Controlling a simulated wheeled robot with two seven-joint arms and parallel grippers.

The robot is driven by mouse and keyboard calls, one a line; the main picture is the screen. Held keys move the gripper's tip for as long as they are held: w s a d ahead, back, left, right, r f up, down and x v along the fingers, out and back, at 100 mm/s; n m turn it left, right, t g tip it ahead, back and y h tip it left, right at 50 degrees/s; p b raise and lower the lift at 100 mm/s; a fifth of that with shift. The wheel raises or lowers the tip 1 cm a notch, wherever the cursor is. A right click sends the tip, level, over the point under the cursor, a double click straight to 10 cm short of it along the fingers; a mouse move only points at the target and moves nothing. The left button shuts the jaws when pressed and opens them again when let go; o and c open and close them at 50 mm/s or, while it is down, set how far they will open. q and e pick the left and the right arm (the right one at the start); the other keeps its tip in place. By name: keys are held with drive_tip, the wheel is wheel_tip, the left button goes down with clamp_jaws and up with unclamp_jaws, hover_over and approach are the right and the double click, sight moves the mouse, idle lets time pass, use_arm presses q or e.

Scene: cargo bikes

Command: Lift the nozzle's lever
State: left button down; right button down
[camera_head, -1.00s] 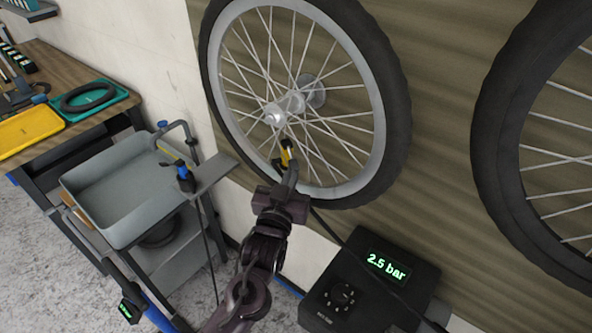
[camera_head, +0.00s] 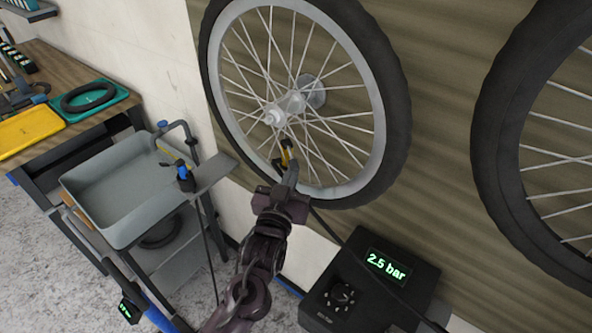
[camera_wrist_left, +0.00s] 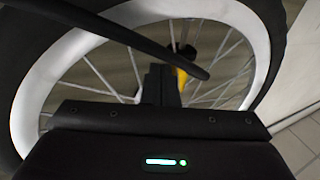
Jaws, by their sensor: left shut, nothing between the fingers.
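The nozzle (camera_head: 285,153) is yellow and black and sits at the lower inside edge of the wheel (camera_head: 392,120), among the spokes. A black hose runs from it down toward the inflator box. My left gripper (camera_head: 284,168) is shut and empty, right at the nozzle. In the left wrist view my shut fingers (camera_wrist_left: 161,84) stand beside the yellow nozzle body (camera_wrist_left: 183,76), and the hose (camera_wrist_left: 130,38) crosses in front of them. I cannot tell whether they touch the nozzle or how its lever stands. My right gripper is not in view.
A black inflator box (camera_head: 372,285) reading "2.5 bar" stands at lower right. A second tyre (camera_head: 490,130) hangs at the right. A grey basin cart (camera_head: 75,190) stands at left, by a wooden bench (camera_head: 60,65) with yellow and green trays. Bare floor shows at lower left.

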sight(291, 167)
use_arm(q)
drive_tip(key=shift+r, duration=0.15)
drive_tip(key=shift+r+p, duration=2.4)
drive_tip(key=shift+r, duration=0.15)
drive_tip(key=shift+f, duration=0.15)
drive_tip(key=s+d+p, duration=0.2)
drive_tip(key=s+d, duration=0.1)
drive_tip(key=s, duration=0.5)
drive_tip(key=shift+s+f, duration=0.25)
drive_tip(key=shift+f, duration=0.2)
